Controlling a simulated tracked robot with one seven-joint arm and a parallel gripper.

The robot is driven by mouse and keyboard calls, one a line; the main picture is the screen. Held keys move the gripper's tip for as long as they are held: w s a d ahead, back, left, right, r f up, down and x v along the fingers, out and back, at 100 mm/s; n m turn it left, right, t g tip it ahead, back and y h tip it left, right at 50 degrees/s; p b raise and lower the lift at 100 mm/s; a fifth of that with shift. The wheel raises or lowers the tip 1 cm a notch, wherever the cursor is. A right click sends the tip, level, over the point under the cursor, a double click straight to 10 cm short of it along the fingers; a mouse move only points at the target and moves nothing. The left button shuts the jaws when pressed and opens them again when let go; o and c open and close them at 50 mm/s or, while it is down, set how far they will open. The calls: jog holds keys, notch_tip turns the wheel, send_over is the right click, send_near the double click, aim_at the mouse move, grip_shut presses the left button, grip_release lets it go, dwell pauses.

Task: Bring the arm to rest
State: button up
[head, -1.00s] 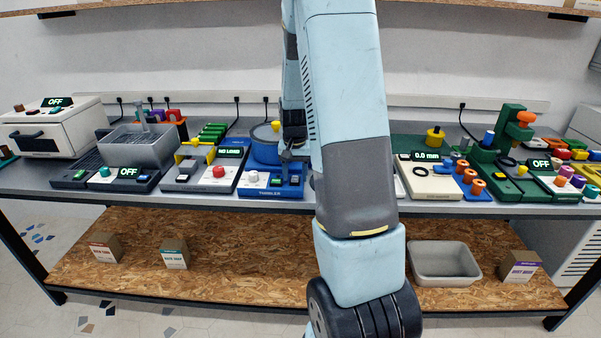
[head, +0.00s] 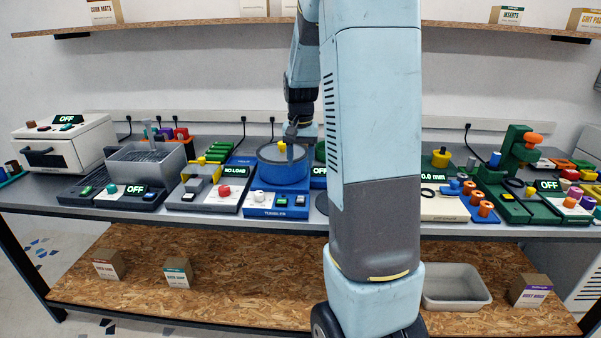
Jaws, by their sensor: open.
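My gripper (head: 291,133) is small in the head view, at the end of my light-blue arm. It points down just above or behind the blue round tumbler (head: 278,203), whose drum stands on the bench. The gripper is open, and I see nothing held in it. I cannot tell whether it touches the yellow knob (head: 282,147) on the tumbler. My upper arm hides part of the bench to the right of the tumbler.
The bench (head: 70,199) carries a row of machines, with a white oven (head: 65,145) at left and a green press (head: 512,160) at right. A shelf (head: 200,27) runs above. A grey bin (head: 455,290) and boxes stand on the lower board.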

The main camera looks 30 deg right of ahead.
jog(key=shift+r, duration=0.6)
jog(key=shift+a, duration=0.1)
jog(key=s+a+r+n+t, duration=0.3)
jog(key=s+a+r+n, duration=0.1)
jog(key=s+a+r, duration=0.7)
jog(key=s+a+n+t, duration=0.2)
jog(key=s+a, duration=0.3)
jog(key=s, duration=0.9)
jog(key=shift+a+r+n, duration=0.2)
jog(key=shift+r+n, duration=0.2)
jog(key=shift+r, duration=0.05)
dwell(0.6)
